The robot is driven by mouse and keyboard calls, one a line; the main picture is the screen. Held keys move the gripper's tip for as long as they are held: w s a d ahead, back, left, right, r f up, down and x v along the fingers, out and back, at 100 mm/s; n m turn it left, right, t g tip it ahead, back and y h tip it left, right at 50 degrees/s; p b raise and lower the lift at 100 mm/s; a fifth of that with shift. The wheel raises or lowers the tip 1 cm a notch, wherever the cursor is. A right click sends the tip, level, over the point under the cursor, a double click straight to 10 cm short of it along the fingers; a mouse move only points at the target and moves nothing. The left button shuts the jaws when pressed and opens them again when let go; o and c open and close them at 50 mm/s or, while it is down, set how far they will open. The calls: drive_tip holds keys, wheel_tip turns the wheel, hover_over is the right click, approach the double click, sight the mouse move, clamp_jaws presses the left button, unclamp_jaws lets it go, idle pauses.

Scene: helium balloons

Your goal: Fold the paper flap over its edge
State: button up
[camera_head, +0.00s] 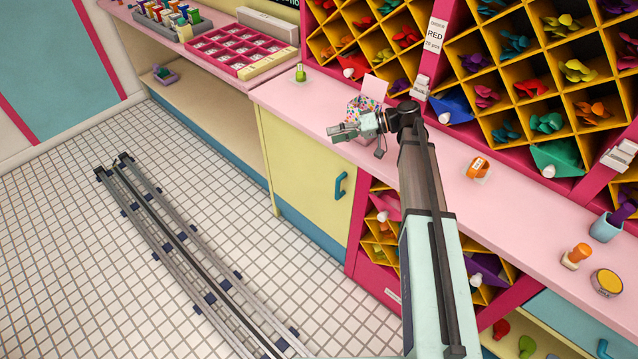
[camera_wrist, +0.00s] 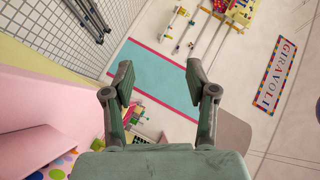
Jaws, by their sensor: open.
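A pale pink paper flap (camera_head: 376,84) stands up from a polka-dotted paper item (camera_head: 362,103) on the pink counter, just behind my gripper in the head view. In the wrist view a pink panel (camera_wrist: 56,145), which looks like the flap, and the dotted paper (camera_wrist: 62,168) show at the lower left, outside the jaws. My gripper (camera_head: 335,132) is near the counter's front edge, pointing left. In the wrist view my gripper (camera_wrist: 160,82) is open, with nothing between its fingers. My wrist partly hides the dotted item, and its lower part cannot be seen clearly.
The pink counter (camera_head: 445,165) runs along the wall below yellow pigeonholes (camera_head: 560,75) of balloons. A small green-topped item (camera_head: 300,74) stands to the left. Open floor (camera_head: 215,185) lies in front of the cabinets.

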drive_tip(key=s+a+f+g+h, duration=0.1)
drive_tip(key=s+a+f, duration=0.1)
drive_tip(key=s+f, duration=0.2)
drive_tip(key=s+a+f+m+h, duration=0.1)
drive_tip(key=s+a+f, duration=0.2)
drive_tip(key=f, duration=0.6)
drive_tip(key=shift+s+f+m+g+p, duration=0.15)
drive_tip(key=shift+s+m+g+p, duration=0.2)
drive_tip(key=shift+s, duration=0.4)
